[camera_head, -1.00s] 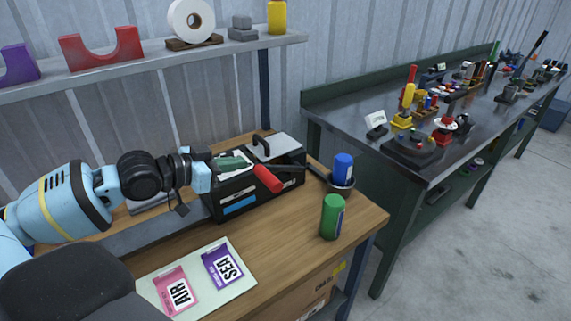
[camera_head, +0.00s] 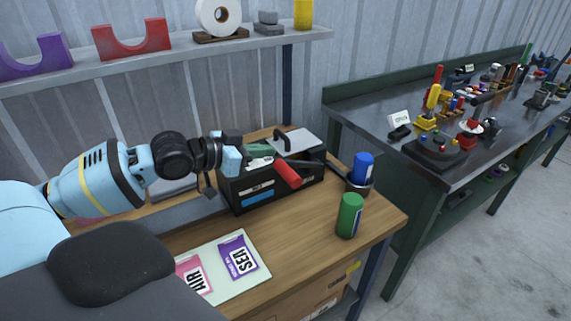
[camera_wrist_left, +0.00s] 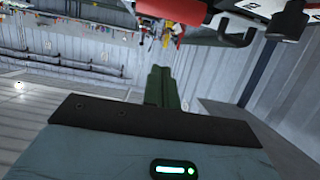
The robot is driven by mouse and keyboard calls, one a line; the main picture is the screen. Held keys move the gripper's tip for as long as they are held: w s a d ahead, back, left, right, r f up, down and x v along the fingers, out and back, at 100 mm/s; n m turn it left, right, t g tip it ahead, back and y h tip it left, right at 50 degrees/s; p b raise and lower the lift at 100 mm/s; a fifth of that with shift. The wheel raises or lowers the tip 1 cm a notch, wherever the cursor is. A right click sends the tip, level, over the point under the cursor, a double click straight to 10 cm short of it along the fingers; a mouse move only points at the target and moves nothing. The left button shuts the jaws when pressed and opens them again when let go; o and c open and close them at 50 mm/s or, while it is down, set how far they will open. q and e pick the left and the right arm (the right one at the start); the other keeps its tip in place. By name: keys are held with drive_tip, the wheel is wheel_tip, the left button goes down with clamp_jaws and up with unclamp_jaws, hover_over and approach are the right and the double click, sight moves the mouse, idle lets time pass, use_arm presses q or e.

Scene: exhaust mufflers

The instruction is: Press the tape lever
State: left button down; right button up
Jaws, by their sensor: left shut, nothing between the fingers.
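The tape dispenser (camera_head: 262,196) is a black box with a light grey top plate on the wooden bench. Its lever, a dark bar with a red grip (camera_head: 288,174), sticks out at the front right of the box. My left gripper (camera_head: 262,149), with green fingers, is above the left part of the dispenser, left of and behind the red grip, apart from it. In the left wrist view its fingers (camera_wrist_left: 163,88) are together with nothing between them. Red and black parts show at the top of that view; which are the lever I cannot tell. My right gripper is out of view.
A green can (camera_head: 349,215) and a blue can (camera_head: 362,167) in a dark cup stand right of the dispenser. A card with AIR and SEA labels (camera_head: 217,272) lies in front. A shelf (camera_head: 120,70) runs behind. The bench between card and green can is clear.

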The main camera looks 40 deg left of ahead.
use_arm(q)
drive_tip(key=w, duration=0.1)
hover_over(284, 170)
drive_tip(key=w, duration=0.2)
drive_tip(key=shift+d+f, duration=0.25)
drive_tip(key=shift+f, duration=0.3)
drive_tip(key=shift+d+f, duration=0.2)
drive_tip(key=shift+f, duration=0.35)
drive_tip(key=shift+w+f, duration=0.1)
drive_tip(key=shift+f, duration=0.1)
drive_tip(key=shift+s+a+f, duration=0.2)
drive_tip(key=shift+s+f, duration=0.3)
drive_tip(key=shift+f, duration=0.15)
drive_tip(key=shift+s+a+f, duration=0.15)
drive_tip(key=shift+s+f, duration=0.3)
drive_tip(key=shift+f, duration=0.2)
drive_tip(key=shift+s+f, duration=0.15)
drive_tip(key=shift+f, duration=0.1)
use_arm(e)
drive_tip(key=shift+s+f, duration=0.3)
use_arm(q)
drive_tip(key=shift+a, duration=0.1)
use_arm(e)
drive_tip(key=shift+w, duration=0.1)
